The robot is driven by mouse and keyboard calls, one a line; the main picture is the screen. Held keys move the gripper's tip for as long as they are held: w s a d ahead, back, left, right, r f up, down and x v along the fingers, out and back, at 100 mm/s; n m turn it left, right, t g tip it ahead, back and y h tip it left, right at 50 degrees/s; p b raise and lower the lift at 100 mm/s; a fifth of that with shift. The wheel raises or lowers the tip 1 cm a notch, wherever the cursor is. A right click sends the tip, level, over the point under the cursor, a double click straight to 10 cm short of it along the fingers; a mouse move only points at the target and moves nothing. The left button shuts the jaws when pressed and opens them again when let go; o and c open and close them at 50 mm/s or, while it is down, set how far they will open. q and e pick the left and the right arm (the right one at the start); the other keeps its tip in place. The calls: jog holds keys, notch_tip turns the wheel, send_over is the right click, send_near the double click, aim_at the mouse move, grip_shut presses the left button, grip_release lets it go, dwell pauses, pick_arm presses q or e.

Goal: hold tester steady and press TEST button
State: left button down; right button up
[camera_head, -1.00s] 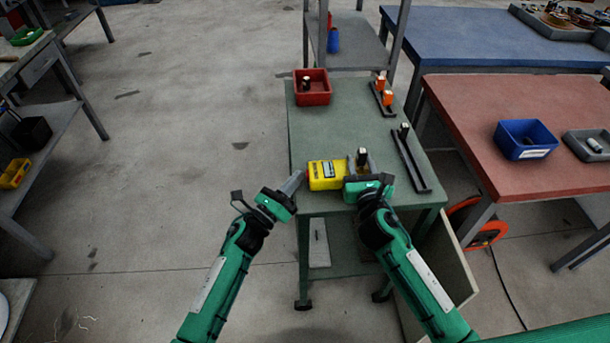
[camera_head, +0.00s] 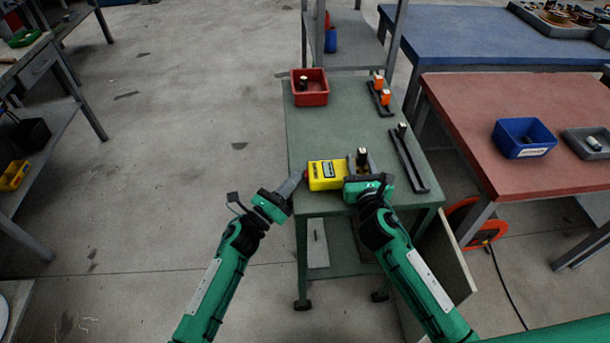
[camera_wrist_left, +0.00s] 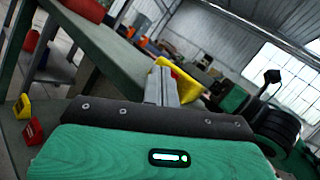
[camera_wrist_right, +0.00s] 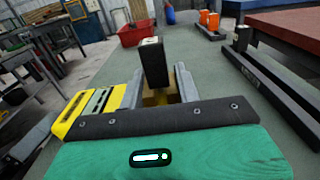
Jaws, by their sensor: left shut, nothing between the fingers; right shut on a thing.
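The yellow tester (camera_head: 327,175) lies on the green table near its front left edge, its grey display facing up. It also shows in the right wrist view (camera_wrist_right: 90,108) and in the left wrist view (camera_wrist_left: 184,80). My right gripper (camera_head: 362,168) is shut on the tester's right part; a dark upright block with a light top (camera_wrist_right: 153,62) stands at the fingers. My left gripper (camera_head: 299,176) is shut and empty, its fingertips at the tester's left end. I cannot tell whether they touch it.
A red bin (camera_head: 310,88) stands at the back left of the green table (camera_head: 345,118). A red-topped table (camera_head: 470,110) with a blue bin (camera_head: 524,138) stands to the right.

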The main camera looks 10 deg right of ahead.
pick_arm(q)
jog(key=a, duration=0.4)
jog(key=shift+a+f, duration=0.25)
jog(key=shift+a, duration=0.1)
dwell(0.3)
jog(key=s+a+m+g+y, duration=0.1)
jog(key=s+a+m, duration=0.2)
jog(key=m, duration=0.8)
jog(key=s+a+r+m+g+y, duration=0.1)
jog(key=s+a+m+y, duration=0.1)
jog(key=m, duration=1)
jog(key=s+a, duration=0.1)
jog(key=s, duration=0.1)
jog(key=shift+s, duration=0.4)
